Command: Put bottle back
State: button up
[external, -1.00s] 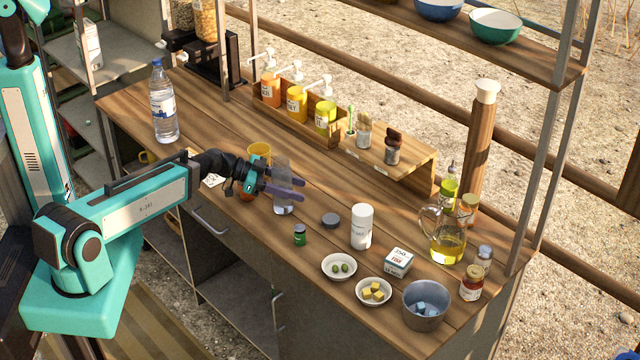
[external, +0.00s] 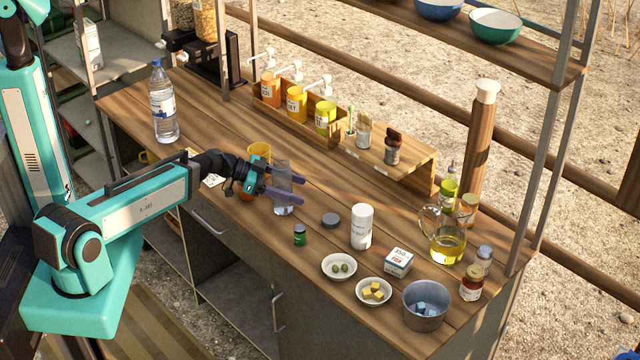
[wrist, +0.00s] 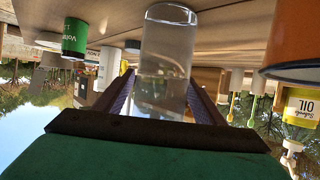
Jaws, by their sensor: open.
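My gripper (external: 300,189) is open, low over the counter. Its fingers lie on either side of a clear glass (external: 283,207) part filled with clear liquid. In the wrist view, which is upside down, the glass (wrist: 162,70) stands between the fingers; I cannot tell whether they touch it. A water bottle with a blue cap (external: 163,105) stands upright at the counter's left. Orange (external: 270,89), yellow (external: 296,103) and yellow-green (external: 325,118) pump bottles stand in a wooden box (external: 290,122). Which bottle the task means is unclear.
An orange mug (external: 259,152) stands close behind my gripper. A small green jar (external: 299,236), a dark lid (external: 330,221) and a white canister (external: 361,227) are to the right. Farther right are bowls, a metal pot (external: 426,304) and an oil jug (external: 446,245).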

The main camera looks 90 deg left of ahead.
aim_at(278, 182)
jog(key=shift+b+v, duration=0.7)
jog(key=shift+v, duration=0.65)
jog(key=shift+s+r+p, duration=0.2)
jog(key=shift+r+p, duration=0.05)
jog(key=shift+p, duration=0.2)
jog(key=shift+p+v, duration=0.7)
jog(key=shift+v, duration=0.25)
jog(key=shift+p+v, duration=1.2)
jog(key=shift+p, duration=0.9)
jog(key=shift+s+f, duration=0.1)
